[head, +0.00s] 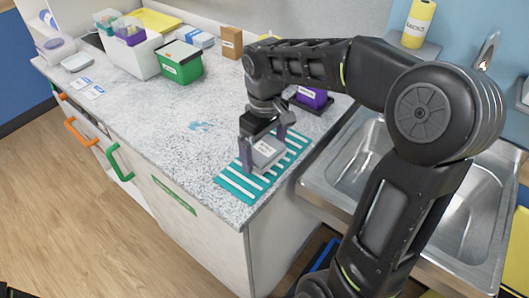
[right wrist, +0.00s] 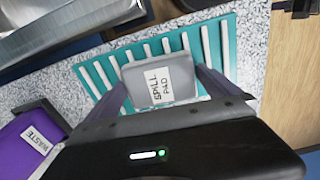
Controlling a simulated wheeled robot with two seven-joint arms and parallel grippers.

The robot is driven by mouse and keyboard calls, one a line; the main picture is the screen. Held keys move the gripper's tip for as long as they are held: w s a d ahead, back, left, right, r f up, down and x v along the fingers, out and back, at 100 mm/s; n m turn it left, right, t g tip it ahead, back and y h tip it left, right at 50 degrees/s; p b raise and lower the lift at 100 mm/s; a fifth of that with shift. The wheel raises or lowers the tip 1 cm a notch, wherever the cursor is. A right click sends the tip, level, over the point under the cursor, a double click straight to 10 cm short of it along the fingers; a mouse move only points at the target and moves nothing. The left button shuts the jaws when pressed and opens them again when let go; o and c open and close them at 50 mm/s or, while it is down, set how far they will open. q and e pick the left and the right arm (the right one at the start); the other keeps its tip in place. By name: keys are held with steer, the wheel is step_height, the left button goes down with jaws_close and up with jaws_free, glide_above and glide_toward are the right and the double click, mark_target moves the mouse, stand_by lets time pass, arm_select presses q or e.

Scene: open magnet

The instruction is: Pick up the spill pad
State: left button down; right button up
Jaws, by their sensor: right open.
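The spill pad (head: 265,154) is a grey block with a white label, lying on a teal and white striped mat (head: 232,187) at the counter's front right corner. In the right wrist view the pad (right wrist: 131,77) shows its "SPILL PAD" label, with the striped mat (right wrist: 228,42) under it. My right gripper (head: 264,150) is open, with its fingers on either side of the pad. In the right wrist view the fingers (right wrist: 160,88) flank the pad, and I cannot tell whether they touch it.
A steel sink (head: 350,158) lies right of the mat. A purple waste box (head: 312,97) stands behind the mat. A green box (head: 181,68), a white bin (head: 128,55) and a brown box (head: 231,43) stand farther back. The counter left of the mat is mostly clear, with a blue smear (head: 200,126).

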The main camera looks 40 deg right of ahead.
mark_target(264, 148)
steer(key=c, duration=1.1)
step_height(264, 148, up, 7)
steer(key=shift+r, duration=0.1)
step_height(264, 148, up, 3)
steer(key=shift+f+p, duration=0.1)
steer(key=shift+p, duration=0.7)
